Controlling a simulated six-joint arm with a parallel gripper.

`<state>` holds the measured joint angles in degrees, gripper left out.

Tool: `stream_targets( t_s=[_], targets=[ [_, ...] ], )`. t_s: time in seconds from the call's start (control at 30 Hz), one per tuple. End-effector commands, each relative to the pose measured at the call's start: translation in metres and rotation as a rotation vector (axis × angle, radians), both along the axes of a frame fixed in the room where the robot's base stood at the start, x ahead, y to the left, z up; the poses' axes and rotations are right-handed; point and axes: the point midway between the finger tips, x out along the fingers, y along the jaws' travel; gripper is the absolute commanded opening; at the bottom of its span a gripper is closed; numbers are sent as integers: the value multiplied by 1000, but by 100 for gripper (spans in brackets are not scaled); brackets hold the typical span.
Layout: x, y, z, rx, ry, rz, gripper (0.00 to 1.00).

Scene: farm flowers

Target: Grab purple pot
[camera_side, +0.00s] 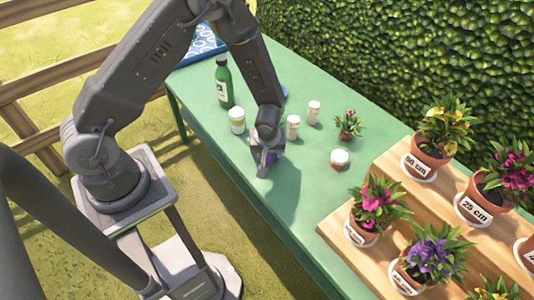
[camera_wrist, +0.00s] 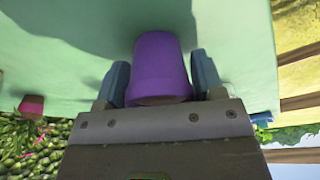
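The purple pot (camera_wrist: 161,65) sits between the two blue fingers of my gripper (camera_wrist: 160,80) in the wrist view. A narrow gap shows beside the right finger; the left finger is very close to the pot, and I cannot tell if it touches. The gripper looks open around the pot. In the side view my gripper (camera_side: 265,158) is low over the green table (camera_side: 300,200), near its front edge.
A wooden stepped stand (camera_side: 400,190) with potted flowers is at the right. A hedge (camera_side: 400,45) borders the back.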

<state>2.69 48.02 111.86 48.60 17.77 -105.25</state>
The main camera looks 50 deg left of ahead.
Motion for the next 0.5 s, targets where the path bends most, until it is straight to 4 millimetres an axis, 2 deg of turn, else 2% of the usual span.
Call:
stream_targets(
  t_s=[0.07,0.3,0.5],
  targets=[
    [0,0,0,0,0,0,54],
    [0,0,0,0,0,0,31],
    [0,0,0,0,0,0,31]
  ],
)
